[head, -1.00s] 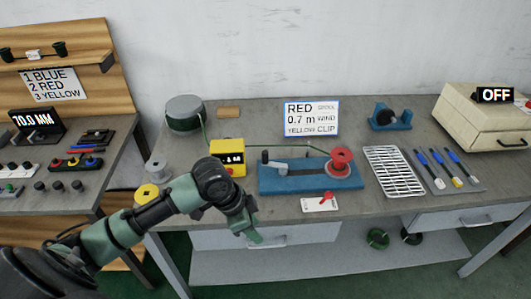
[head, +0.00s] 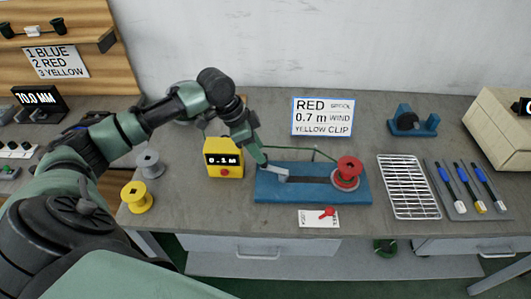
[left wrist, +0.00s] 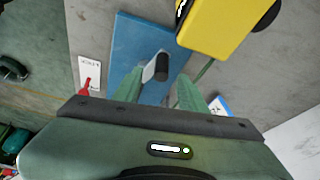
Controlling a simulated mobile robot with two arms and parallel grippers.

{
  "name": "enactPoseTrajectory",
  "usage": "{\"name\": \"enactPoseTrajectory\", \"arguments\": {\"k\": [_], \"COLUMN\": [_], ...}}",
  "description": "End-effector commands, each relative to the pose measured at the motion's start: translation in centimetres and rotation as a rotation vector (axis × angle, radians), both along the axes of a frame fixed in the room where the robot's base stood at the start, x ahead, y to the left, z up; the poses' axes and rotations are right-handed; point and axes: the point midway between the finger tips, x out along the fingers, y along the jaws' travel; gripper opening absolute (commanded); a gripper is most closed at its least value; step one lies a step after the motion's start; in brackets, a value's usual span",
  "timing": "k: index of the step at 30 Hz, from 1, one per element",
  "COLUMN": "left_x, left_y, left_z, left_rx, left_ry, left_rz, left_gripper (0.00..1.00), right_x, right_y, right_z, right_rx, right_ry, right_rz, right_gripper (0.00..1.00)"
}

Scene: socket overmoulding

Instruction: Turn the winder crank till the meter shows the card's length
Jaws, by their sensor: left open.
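The blue winder (head: 312,190) lies on the bench with a red spool (head: 348,170) at its right end. Its pale crank arm (head: 277,173) is at the left end. My left gripper (head: 263,162) is over that end, open. In the left wrist view the black crank knob (left wrist: 162,68) shows between and just beyond the open fingers; I cannot tell whether they touch it. The yellow meter (head: 225,170) stands left of the winder and appears to read 0.1 m. The card (head: 322,118) behind reads RED spool, 0.7 m wind, YELLOW clip. My right gripper is not in view.
A white tag with a red clip (head: 327,213) lies in front of the winder. Grey (head: 150,163) and yellow (head: 138,197) spools stand at left. A wire rack (head: 408,187) and several tools lie right. A green cable runs behind the winder.

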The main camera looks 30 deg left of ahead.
Motion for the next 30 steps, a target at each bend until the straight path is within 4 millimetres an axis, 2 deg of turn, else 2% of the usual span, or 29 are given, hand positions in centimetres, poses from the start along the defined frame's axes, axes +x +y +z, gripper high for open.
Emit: {"name": "enactPoseTrajectory", "arguments": {"k": [2,5,8,13,18,19,23,30], "left_x": [0.3,0.7,0.9,1.1,1.1,1.1,1.1,1.1], "left_y": [-0.5,-0.8,-1.1,-1.2,-1.2,-1.2,-1.2,-1.2], "left_z": [-1.2,-2.4,-3.3,-3.9,-3.9,-3.9,-3.9,-3.8], "left_rx": [-0.002,-0.001,-0.001,0.001,0.001,0.001,0.001,0.0], "left_ry": [0.001,0.0,0.0,-0.001,-0.001,-0.001,-0.001,-0.002], "left_rz": [-0.001,0.0,0.0,0.0,-0.001,-0.001,-0.001,-0.001], "left_gripper": [0.41,0.41,0.41,0.41,0.41,0.36,0.0,0.0], "right_x": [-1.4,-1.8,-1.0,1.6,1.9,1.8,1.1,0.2], "right_y": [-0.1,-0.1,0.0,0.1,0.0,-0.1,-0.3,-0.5], "right_z": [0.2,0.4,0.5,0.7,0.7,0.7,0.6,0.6], "right_rx": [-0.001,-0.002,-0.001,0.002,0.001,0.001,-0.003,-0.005], "right_ry": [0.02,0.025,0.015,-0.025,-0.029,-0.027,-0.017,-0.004], "right_rz": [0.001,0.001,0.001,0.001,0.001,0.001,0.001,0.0], "right_gripper": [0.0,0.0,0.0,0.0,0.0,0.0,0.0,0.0]}}
